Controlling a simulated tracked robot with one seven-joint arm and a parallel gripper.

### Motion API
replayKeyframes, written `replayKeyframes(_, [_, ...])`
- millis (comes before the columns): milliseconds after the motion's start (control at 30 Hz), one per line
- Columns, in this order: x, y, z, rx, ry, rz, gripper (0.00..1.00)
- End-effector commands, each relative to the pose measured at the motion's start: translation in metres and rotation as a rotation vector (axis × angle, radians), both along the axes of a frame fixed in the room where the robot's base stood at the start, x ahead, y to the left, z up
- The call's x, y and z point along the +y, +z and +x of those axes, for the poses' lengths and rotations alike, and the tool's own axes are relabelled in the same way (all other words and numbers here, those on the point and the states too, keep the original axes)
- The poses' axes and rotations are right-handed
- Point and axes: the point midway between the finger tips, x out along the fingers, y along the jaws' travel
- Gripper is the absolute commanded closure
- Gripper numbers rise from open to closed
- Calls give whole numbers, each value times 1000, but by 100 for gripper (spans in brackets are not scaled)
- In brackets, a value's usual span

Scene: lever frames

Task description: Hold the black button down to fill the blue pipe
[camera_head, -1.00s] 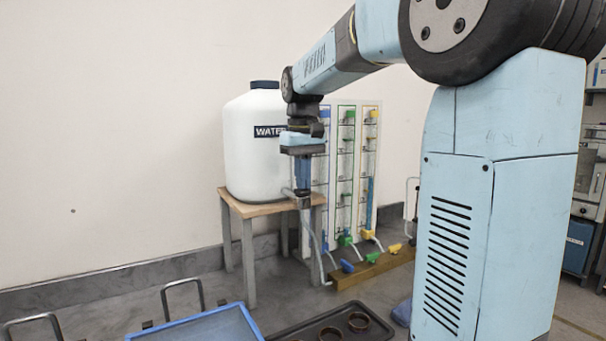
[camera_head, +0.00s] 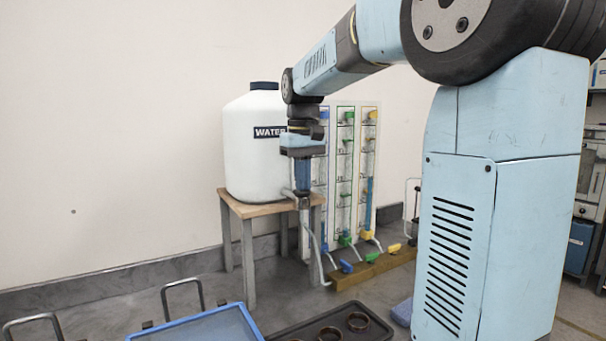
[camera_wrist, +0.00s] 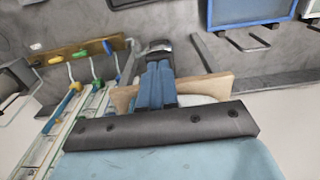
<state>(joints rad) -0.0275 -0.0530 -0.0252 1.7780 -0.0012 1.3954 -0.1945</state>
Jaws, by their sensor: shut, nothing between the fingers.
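My gripper (camera_head: 303,192) points straight down with its blue fingers together, over the grey tap pipe (camera_head: 305,228) at the front of the water tank (camera_head: 255,160). In the wrist view the shut fingers (camera_wrist: 158,72) end at a dark fitting (camera_wrist: 156,46). The black button cannot be made out apart from this fitting, and I cannot tell whether the fingertips press it. The blue pipe (camera_head: 323,172) is the left column on the white board, partly behind my gripper. Its water level is unclear.
The tank stands on a wooden-topped stand (camera_head: 232,204). Blue (camera_head: 346,267), green (camera_head: 372,257) and yellow (camera_head: 394,247) levers sit on a wooden beam (camera_head: 360,276). The yellow-capped pipe (camera_head: 370,185) holds blue water. A blue-rimmed tray (camera_head: 240,310) and a dark tray (camera_head: 290,333) lie in front.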

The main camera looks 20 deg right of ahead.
Motion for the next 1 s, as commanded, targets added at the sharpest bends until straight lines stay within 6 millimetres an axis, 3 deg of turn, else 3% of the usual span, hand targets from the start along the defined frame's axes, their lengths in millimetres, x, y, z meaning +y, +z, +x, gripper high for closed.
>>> replayKeyframes(33, [0,-16,-2,34,0,0,100])
replayKeyframes(833, [0,-15,-2,34,0,0,100])
replayKeyframes(1000, [0,-6,-1,26,0,0,100])
